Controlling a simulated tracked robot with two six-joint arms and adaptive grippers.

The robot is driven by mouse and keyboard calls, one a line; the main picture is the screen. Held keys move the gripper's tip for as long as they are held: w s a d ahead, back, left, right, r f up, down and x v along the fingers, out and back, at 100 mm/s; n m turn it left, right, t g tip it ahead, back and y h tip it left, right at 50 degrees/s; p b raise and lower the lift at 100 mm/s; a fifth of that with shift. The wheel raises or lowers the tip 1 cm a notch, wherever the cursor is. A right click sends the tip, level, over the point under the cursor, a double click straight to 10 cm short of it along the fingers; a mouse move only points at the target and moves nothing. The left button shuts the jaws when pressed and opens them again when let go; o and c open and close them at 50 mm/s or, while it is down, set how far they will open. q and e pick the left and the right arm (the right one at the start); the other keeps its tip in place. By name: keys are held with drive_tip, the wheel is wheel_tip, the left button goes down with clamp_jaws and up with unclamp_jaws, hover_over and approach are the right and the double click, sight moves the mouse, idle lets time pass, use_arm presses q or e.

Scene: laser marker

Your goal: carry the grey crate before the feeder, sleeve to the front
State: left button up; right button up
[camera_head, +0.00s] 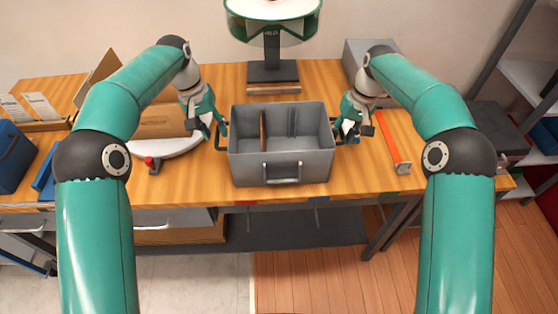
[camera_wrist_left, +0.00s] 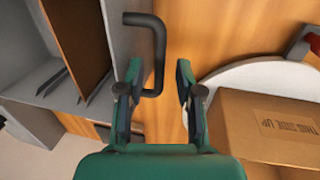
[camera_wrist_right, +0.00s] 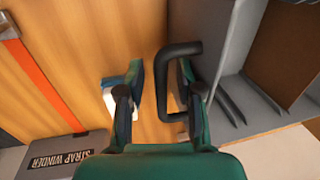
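The grey crate (camera_head: 282,162) stands upright on the wooden table, open at the top, with a brown divider (camera_head: 263,130) inside. A pale metal frame (camera_head: 282,178), perhaps the sleeve, is on its near wall. Black side handles stick out left and right. My left gripper (camera_head: 217,130) is open at the left handle, whose black bar (camera_wrist_left: 155,50) reaches between its fingers (camera_wrist_left: 158,90). My right gripper (camera_head: 352,129) is open at the right handle; that bar (camera_wrist_right: 170,75) lies between its fingers (camera_wrist_right: 160,88), nearer the crate-side finger. I cannot tell which machine is the feeder.
A green and white machine (camera_head: 272,18) on a dark stand is behind the crate. A cardboard box (camera_head: 160,120) on a white round base (camera_head: 180,146) with a red knob stands left. An orange strap (camera_head: 393,140) lies right, and a grey box (camera_head: 367,50) stands back right. The table's front edge is close.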

use_arm(q)
wheel_tip(320, 180, up, 9)
drive_tip(key=a, duration=0.2)
use_arm(e)
wheel_tip(320, 180, up, 7)
drive_tip(key=d, duration=0.1)
drive_tip(key=shift+d+r, duration=0.15)
drive_tip(key=shift+d, duration=0.05)
use_arm(q)
drive_tip(key=shift+f, duration=0.1)
use_arm(e)
drive_tip(key=shift+w, duration=0.1)
idle(0.5)
